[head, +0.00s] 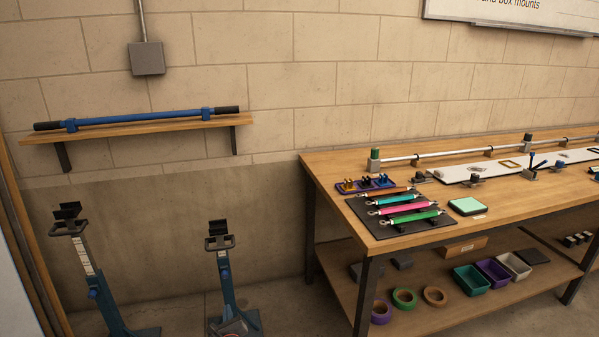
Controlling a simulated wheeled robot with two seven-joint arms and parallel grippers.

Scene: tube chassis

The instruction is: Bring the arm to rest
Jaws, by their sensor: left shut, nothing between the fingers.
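My right gripper is not in view.
A second blue stand (92,275) is at the left. A wall shelf (150,130) holds a blue bar (140,117). At the right, a workbench (420,240) carries a black mat (365,211) with coloured tubes; its lower shelf holds bins and rings. Floor shows between stands and bench.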

